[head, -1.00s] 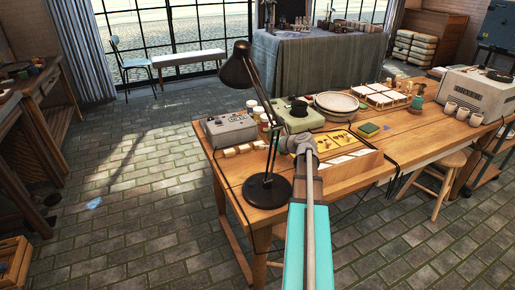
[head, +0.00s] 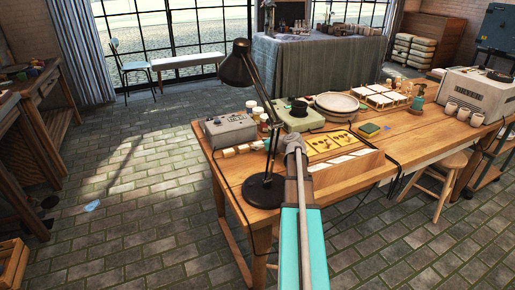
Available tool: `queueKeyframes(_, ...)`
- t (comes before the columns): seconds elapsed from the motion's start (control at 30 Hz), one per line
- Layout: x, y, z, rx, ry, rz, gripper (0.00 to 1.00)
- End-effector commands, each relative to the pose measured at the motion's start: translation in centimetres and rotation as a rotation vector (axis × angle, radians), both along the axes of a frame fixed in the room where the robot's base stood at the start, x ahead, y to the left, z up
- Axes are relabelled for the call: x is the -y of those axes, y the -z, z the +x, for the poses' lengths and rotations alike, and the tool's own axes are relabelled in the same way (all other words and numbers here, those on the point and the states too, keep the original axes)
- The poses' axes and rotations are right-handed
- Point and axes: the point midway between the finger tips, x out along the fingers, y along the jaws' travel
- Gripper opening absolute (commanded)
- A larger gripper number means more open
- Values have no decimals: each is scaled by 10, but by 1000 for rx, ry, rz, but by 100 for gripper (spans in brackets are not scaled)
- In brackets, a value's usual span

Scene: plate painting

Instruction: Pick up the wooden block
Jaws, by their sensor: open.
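Several small pale blocks, wooden by their look, lie in a row on the wooden table in front of a grey control box; one wooden block (head: 229,153) is at the row's left end. The row's right end is partly behind the lamp. My arm reaches up from the bottom of the head view, and my gripper (head: 293,143) is at its far end, over the table, to the right of the blocks and apart from them. It is open. Its fingers are small and hard to make out, and I see nothing held.
A black desk lamp (head: 265,190) stands between the blocks and my arm. A yellow tool tray (head: 334,145) lies just right of my gripper. The grey control box (head: 229,129) stands behind the blocks. Stacked plates (head: 337,104) are farther back. The table's front left corner is bare.

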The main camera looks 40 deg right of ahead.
Motion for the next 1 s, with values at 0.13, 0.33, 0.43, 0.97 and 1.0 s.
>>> queueKeyframes(0.13,0,0,0,0,0,0,83)
queueKeyframes(0.33,-1,0,0,0,-1,-1,83)
queueKeyframes(0.43,-1,0,0,0,-1,-1,83)
queueKeyframes(0.97,-1,0,0,0,-2,0,44)
queueKeyframes(1.0,-1,-1,1,0,-2,0,44)
